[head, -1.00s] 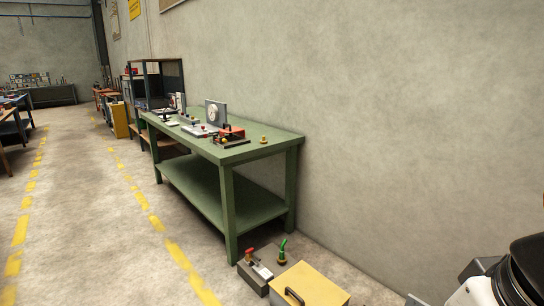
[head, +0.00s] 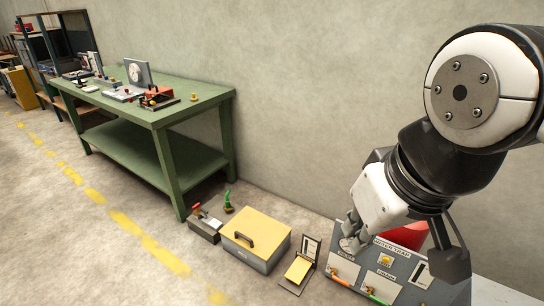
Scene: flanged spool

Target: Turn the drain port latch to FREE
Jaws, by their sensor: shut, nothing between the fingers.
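A grey panel box (head: 345,264) with a title plate, small labels and a yellow part (head: 385,260) stands at the lower right in the head view. A label that seems to read DRAIN (head: 387,275) sits on its front, near a lever with orange and green parts (head: 376,297). A second orange-tipped lever (head: 341,281) is to its left. Which part is the drain port latch, and its setting, I cannot tell. My gripper (head: 350,243) is shut and empty at the panel's upper left; whether it touches is unclear.
A red rounded object (head: 408,236) is behind the panel. To the left on the floor are a small black stand with a yellow part (head: 298,270), a yellow-lidded box (head: 257,234) and a grey block with fittings (head: 205,228). A green workbench (head: 165,115) stands along the wall.

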